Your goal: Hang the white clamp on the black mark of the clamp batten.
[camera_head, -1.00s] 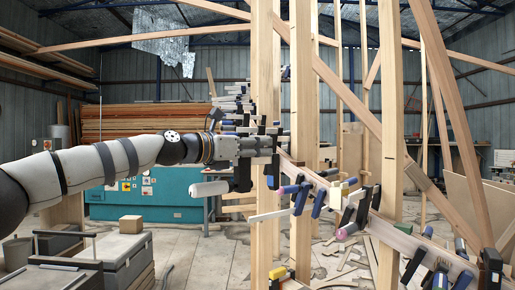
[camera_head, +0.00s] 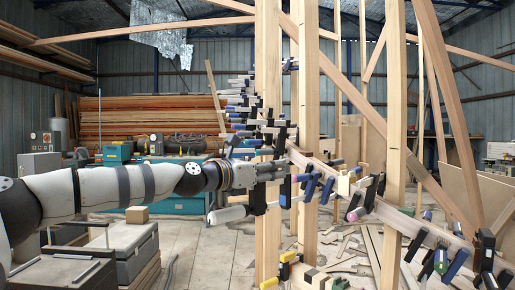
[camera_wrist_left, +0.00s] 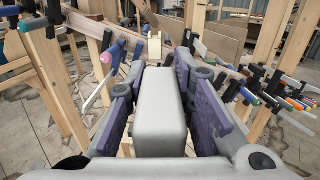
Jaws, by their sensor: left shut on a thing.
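My left gripper (camera_head: 275,172) reaches in from the left beside the nearest post and is shut on the white clamp. The clamp's white handle (camera_head: 226,214) hangs below the gripper, with a black jaw beside it. In the left wrist view, a pale block (camera_wrist_left: 160,110), apparently part of the clamp, fills the space between the purple finger pads. The right gripper is not in view.
Tall wooden posts (camera_head: 309,120) stand close to my left gripper. Several clamps (camera_head: 315,187) crowd the batten on both sides of the front post (camera_head: 393,120). Wood offcuts litter the floor. Grey boxes (camera_head: 125,245) stand at lower left.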

